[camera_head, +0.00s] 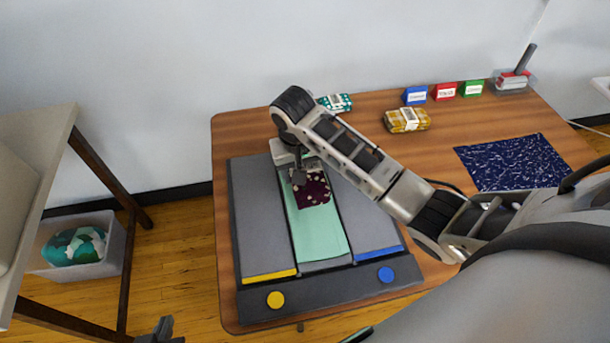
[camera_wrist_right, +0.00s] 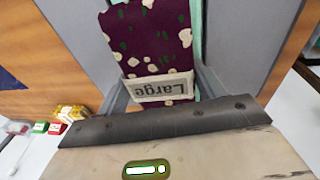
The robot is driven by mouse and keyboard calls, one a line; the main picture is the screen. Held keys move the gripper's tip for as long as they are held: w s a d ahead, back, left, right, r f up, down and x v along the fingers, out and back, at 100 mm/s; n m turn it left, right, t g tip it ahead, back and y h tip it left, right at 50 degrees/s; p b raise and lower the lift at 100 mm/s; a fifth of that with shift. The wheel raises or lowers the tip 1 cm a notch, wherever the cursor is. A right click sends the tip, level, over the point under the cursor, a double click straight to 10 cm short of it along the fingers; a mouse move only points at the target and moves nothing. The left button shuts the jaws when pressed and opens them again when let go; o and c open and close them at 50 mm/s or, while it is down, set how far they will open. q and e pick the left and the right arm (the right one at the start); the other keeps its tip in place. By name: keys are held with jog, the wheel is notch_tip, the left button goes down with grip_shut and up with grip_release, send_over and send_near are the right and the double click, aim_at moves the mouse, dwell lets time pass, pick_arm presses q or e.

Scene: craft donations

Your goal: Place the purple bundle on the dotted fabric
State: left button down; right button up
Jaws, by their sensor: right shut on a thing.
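The purple bundle (camera_head: 315,194), dark with pale and green spots, is over the mint strip in the middle of the grey board. In the right wrist view the bundle (camera_wrist_right: 150,32) has a pale band reading "Large". My right gripper (camera_head: 299,172) reaches over from the right and is shut on the bundle's far end. I cannot tell whether the bundle touches the strip. A dark blue fabric with white specks (camera_head: 514,162) lies flat at the table's right side, with nothing on it. My left gripper (camera_head: 162,329) shows partly at the bottom edge, away from the table; its jaws are unclear.
The grey board (camera_head: 258,215) has yellow and blue buttons. A teal dotted bundle (camera_head: 336,102) and a yellow bundle (camera_head: 407,120) lie at the back. A bin (camera_head: 108,262) is on the floor left.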

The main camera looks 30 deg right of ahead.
jog(key=shift+w+d+f, duration=0.1)
jog(key=shift+w+f, duration=0.15)
jog(key=shift+f, duration=1.55)
jog(key=shift+f, duration=0.1)
jog(key=o, duration=1.1)
jog(key=shift+s+f, duration=0.1)
jog(key=shift+f, duration=0.05)
jog(key=r, duration=0.3)
jog(key=a+r, duration=0.1)
jog(key=r, duration=0.7)
jog(key=shift+s+a+r, duration=0.1)
jog(key=shift+s+a, duration=0.05)
jog(key=shift+a, duration=0.15)
jog(key=shift+s+a+r, duration=0.15)
jog(key=shift+s+r, duration=0.05)
jog(key=shift+r, duration=0.4)
